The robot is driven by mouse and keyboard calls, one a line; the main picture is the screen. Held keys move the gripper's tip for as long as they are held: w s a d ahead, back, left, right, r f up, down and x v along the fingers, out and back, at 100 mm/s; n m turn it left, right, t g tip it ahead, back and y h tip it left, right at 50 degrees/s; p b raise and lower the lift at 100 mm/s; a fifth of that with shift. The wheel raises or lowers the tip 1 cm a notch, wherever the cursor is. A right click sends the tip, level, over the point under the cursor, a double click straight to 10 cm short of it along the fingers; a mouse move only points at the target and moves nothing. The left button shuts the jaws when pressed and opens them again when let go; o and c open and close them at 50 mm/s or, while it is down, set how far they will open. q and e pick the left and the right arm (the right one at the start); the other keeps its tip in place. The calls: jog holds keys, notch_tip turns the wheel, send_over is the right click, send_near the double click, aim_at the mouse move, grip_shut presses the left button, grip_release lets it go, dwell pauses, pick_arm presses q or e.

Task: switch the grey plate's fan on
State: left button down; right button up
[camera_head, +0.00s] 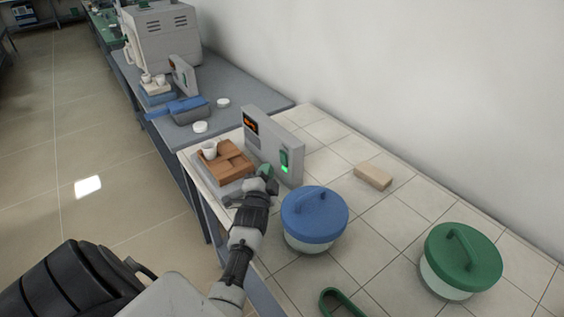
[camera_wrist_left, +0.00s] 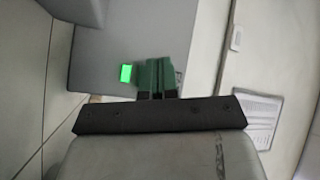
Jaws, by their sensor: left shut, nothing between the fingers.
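The grey plate (camera_head: 228,188) lies on the tiled bench with a brown block carrier (camera_head: 236,168) on it. Its upright grey control box (camera_head: 270,143) has an orange display (camera_head: 250,124) and a dark green switch (camera_head: 284,157). A bright green lamp (camera_head: 285,169) is lit below the switch; the lamp also glows in the left wrist view (camera_wrist_left: 126,74). My left gripper (camera_head: 265,173) is shut and empty, its green fingertips in front of the box, left of the switch. Contact with the box cannot be told. My right gripper is out of view.
A blue-lidded pot (camera_head: 313,212) is close to the right of my left wrist. A green-lidded pot (camera_head: 460,259) and a wooden block (camera_head: 373,176) stand further right. The wall bounds the bench behind.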

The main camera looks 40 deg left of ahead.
pick_arm(q)
jog(key=s, duration=0.1)
jog(key=s+p, duration=0.1)
jog(key=s+a, duration=0.1)
jog(key=shift+s+r+p, duration=0.25)
jog(key=shift+s+p, duration=0.05)
dwell(0.4)
